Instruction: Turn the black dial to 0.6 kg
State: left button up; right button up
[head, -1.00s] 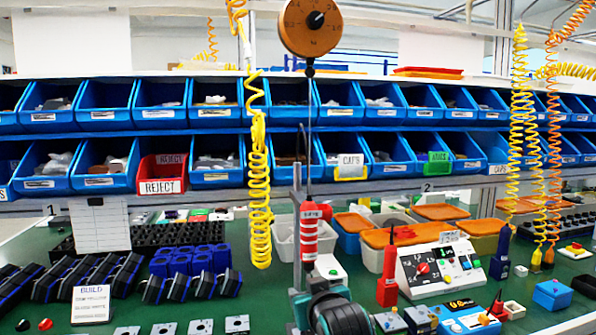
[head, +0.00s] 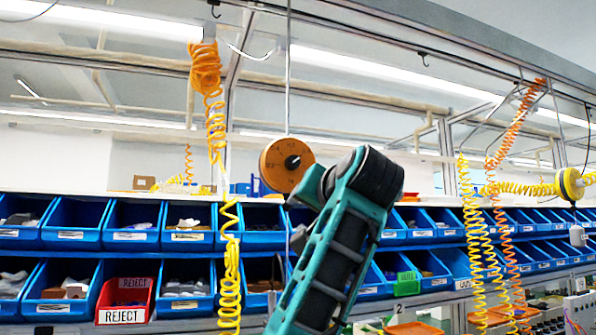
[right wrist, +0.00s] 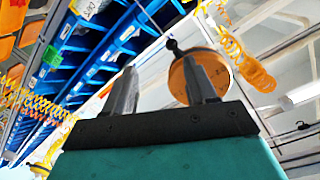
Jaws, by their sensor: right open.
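The black dial (head: 292,162) is a small knob at the middle of an orange-brown round balancer (head: 271,170) hanging high on a cord. Its white pointer mark is small, and the scale figures are too small to read surely. My right arm is raised just right of the balancer, and its grey end part overlaps the balancer's lower right edge. In the right wrist view my right gripper (right wrist: 160,66) is open and empty. The balancer (right wrist: 184,82) shows there behind the right-hand finger. My left gripper is not in view.
Blue bins (head: 76,222) with a red REJECT bin (head: 123,300) fill the racks behind and below. A coiled yellow hose (head: 229,270) hangs left of the balancer. More coiled hoses (head: 472,215) hang at right. Overhead rails cross above.

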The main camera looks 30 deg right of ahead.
jog(key=t+y, duration=0.1)
send_near(295, 161)
jog(key=shift+m, duration=0.3)
jog(key=p+x, duration=0.3)
jog(key=x, duration=0.5)
jog(key=shift+w, duration=0.25)
grip_shut()
